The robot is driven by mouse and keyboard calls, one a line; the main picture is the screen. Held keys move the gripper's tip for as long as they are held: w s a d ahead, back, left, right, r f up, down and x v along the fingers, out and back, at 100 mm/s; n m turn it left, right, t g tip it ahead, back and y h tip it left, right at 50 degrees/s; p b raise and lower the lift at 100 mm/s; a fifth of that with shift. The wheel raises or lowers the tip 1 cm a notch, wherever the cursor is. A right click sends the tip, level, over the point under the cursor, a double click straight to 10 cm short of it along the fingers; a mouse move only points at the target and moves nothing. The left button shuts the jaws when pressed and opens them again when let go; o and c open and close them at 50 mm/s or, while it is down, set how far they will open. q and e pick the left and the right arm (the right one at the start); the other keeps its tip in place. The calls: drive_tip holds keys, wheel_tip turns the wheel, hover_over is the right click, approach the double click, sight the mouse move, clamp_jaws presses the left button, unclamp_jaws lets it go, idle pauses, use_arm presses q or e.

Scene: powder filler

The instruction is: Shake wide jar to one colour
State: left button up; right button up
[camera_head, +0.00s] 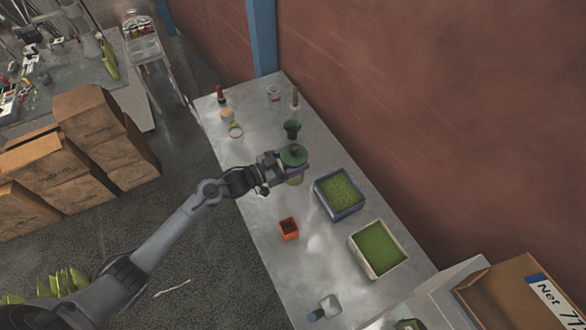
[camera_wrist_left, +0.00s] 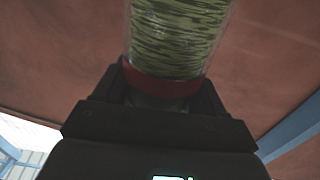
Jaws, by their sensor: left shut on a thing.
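In the left wrist view, the clear wall of the jar (camera_wrist_left: 178,38) shows streaky contents, with light green and dark green bands mixed unevenly. A dark red band (camera_wrist_left: 165,83) runs around the jar just above the gripper jaws (camera_wrist_left: 160,100). The jar's far end is cut off in that view. My right gripper is in neither view.
The table (camera_head: 262,215) also bears a blue tray (camera_head: 341,193) and a pale tray (camera_head: 377,248) of green powder, a small orange container (camera_head: 288,228), a dark green funnel-like item (camera_head: 291,129) and a clear jar (camera_head: 274,97). A reddish wall (camera_head: 430,100) stands along its right side.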

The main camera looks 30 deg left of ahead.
use_arm(q)
drive_tip(key=a, duration=0.5)
drive_tip(key=d+p, duration=0.1)
drive_tip(key=d, duration=0.8)
drive_tip(key=a, duration=0.4)
drive_tip(key=shift+a, duration=0.25)
drive_tip(key=shift+d, duration=0.1)
